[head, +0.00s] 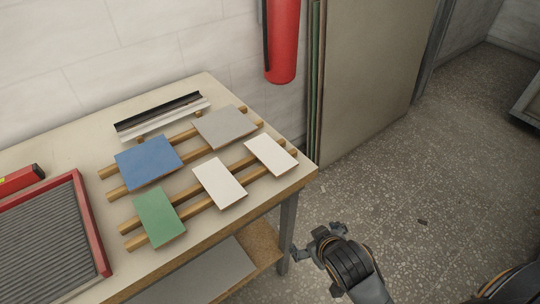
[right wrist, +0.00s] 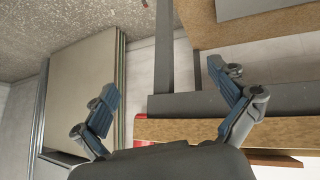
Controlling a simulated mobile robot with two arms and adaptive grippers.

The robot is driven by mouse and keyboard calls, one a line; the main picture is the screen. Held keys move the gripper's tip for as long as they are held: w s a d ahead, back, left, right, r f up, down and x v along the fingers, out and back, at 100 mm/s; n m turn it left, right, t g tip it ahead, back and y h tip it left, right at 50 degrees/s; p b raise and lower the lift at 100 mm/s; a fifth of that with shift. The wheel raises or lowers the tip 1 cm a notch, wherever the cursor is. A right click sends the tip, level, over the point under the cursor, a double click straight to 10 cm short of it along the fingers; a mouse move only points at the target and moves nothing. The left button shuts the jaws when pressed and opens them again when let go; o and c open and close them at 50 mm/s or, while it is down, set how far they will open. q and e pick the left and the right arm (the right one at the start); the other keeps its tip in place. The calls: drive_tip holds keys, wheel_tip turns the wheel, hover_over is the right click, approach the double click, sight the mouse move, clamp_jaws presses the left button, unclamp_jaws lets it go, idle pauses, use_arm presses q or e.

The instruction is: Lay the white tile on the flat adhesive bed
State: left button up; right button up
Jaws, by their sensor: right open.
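Two white tiles lie on wooden battens on the table: one white tile (head: 219,183) near the middle, another (head: 270,155) nearer the right corner. A grey ridged adhesive bed (head: 40,245) in a red frame sits at the table's left, partly cut off by the picture edge. My right gripper (head: 308,243) is open and empty, off the table's right side beside a table leg. Its spread fingers also show in the right wrist view (right wrist: 165,100), with no tile between them. My left gripper is out of view.
A blue tile (head: 149,161), a green tile (head: 158,217) and a grey tile (head: 224,127) share the battens. A metal profile (head: 160,116) lies behind them. A red level (head: 20,179) is at left. Tall panels (head: 365,75) lean on the wall; the floor at right is mostly clear.

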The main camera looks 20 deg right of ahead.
drive_tip(key=w+a+r+n+t+y, duration=0.1)
drive_tip(key=w+a+r+n+t, duration=0.15)
drive_tip(key=w+r+t, duration=0.75)
drive_tip(key=w+a+r+n+t+y, duration=0.2)
drive_tip(key=w+r+n, duration=0.25)
drive_tip(key=r, duration=1.15)
drive_tip(key=s+a+r+n+g+y, duration=0.3)
drive_tip(key=a+r+n+y, duration=0.95)
drive_tip(key=n+y, duration=0.35)
drive_tip(key=s+a+f+n+g+y, duration=0.1)
drive_tip(key=s+a+n+g+y, duration=0.4)
drive_tip(key=n+g, duration=0.65)
drive_tip(key=n+g+h, duration=0.1)
drive_tip(key=n+h, duration=0.2)
drive_tip(key=h, duration=1.8)
approach(270, 152)
drive_tip(key=shift+a+f, duration=0.25)
drive_tip(key=shift+f, duration=0.35)
drive_tip(key=shift+p+x, duration=0.7)
drive_tip(key=shift+x, duration=2.4)
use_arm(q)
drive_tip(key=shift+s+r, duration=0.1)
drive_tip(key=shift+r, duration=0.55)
use_arm(e)
drive_tip(key=shift+w+d, duration=0.15)
